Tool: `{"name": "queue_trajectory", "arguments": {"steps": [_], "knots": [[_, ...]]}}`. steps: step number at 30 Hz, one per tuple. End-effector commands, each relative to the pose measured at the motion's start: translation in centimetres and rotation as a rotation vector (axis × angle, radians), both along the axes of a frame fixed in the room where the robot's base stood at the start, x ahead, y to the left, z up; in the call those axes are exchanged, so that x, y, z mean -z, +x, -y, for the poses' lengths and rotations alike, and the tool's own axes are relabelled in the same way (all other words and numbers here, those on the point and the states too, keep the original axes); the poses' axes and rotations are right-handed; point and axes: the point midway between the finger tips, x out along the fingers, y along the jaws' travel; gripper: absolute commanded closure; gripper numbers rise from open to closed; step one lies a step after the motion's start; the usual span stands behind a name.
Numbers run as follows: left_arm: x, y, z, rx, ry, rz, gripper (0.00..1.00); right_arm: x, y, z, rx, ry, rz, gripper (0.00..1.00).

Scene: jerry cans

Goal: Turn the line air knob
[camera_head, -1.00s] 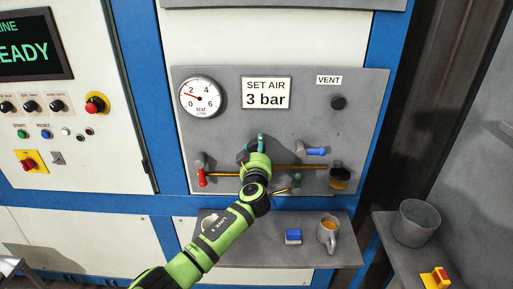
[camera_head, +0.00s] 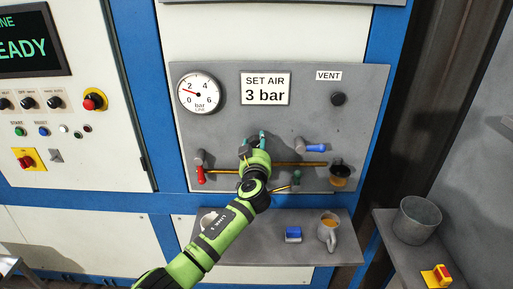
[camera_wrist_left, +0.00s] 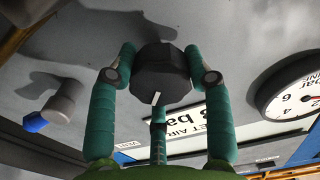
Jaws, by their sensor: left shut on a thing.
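The line air knob (camera_wrist_left: 160,76) is dark, many-sided, with a white pointer mark on its face, on the grey panel (camera_head: 350,100). In the left wrist view, my left gripper (camera_wrist_left: 160,62) has its teal fingers on both sides of the knob, shut on it. In the head view, my left gripper (camera_head: 254,143) covers most of the knob. The round line gauge (camera_head: 198,94) has a red needle between 0 and 2 bar; part of it also shows in the left wrist view (camera_wrist_left: 290,95). A sign (camera_head: 265,89) reads "SET AIR 3 bar". My right gripper is out of view.
Right of the knob are a blue-handled valve (camera_head: 315,148) and, higher, a dark vent knob (camera_head: 338,99). A red-handled valve (camera_head: 201,174) and a brass pipe (camera_head: 300,164) lie close to my gripper.

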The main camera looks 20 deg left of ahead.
Motion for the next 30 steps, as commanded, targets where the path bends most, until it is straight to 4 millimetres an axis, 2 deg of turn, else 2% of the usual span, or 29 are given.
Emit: {"name": "queue_trajectory", "arguments": {"steps": [1, 12, 30], "knots": [[-1.0, 0.2, -0.3, -0.005, 0.041, 0.011, 0.82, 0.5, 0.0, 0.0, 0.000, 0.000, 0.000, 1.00], [-1.1, 0.2, 0.0, -0.005, 0.377, -0.087, 0.82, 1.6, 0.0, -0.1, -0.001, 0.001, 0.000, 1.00], [-1.0, 0.3, 0.5, -0.001, 0.921, -0.242, 0.84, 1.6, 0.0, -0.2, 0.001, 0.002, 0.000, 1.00]]}}
